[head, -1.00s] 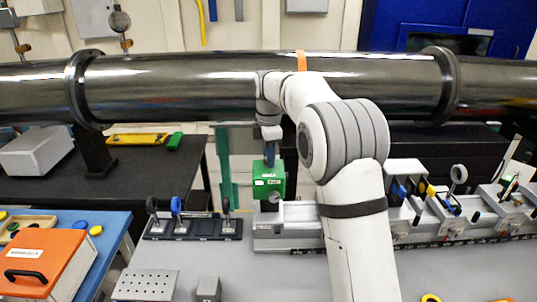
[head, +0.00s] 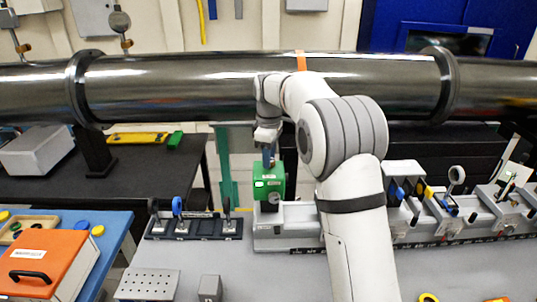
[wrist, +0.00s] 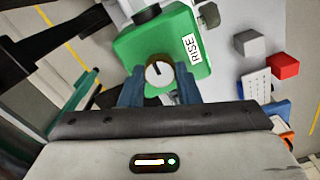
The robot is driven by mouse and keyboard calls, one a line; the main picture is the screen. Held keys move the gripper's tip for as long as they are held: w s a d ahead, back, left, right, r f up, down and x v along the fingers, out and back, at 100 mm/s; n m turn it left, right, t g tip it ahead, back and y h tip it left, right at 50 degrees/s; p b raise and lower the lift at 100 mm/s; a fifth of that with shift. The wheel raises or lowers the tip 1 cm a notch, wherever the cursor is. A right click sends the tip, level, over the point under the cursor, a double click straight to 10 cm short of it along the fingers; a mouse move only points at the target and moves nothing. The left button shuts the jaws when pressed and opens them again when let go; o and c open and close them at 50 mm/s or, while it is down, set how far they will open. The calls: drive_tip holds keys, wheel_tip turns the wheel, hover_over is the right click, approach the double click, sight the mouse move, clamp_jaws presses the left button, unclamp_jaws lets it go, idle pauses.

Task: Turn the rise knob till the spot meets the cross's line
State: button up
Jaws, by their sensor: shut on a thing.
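The green box (head: 271,188) stands at the left end of the grey rail, under my gripper (head: 268,162). In the wrist view the green box (wrist: 130,46) carries a white label reading RISE. The rise knob (wrist: 158,73) has a pale round face with a dark mark and sits between the two blue fingers of my gripper (wrist: 159,88). The fingers are shut on it from both sides. In the head view the knob is hidden by my gripper. I cannot make out the spot or the cross's line in either view.
Optics on mounts (head: 455,182) stand along the rail to the right. A dark rack (head: 193,228) with several small mounts lies left of the green box. A large dark pipe (head: 200,85) runs across behind my arm. An orange case (head: 45,265) sits at the left.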

drive_tip(key=shift+m, duration=0.6)
drive_tip(key=o, duration=1)
drive_tip(key=shift+c, duration=0.2)
drive_tip(key=shift+r, duration=0.1)
wheel_tip(320, 180, up, 7)
drive_tip(key=shift+r+b, duration=0.2)
drive_tip(key=shift+b, duration=0.15)
drive_tip(key=shift+r, duration=0.15)
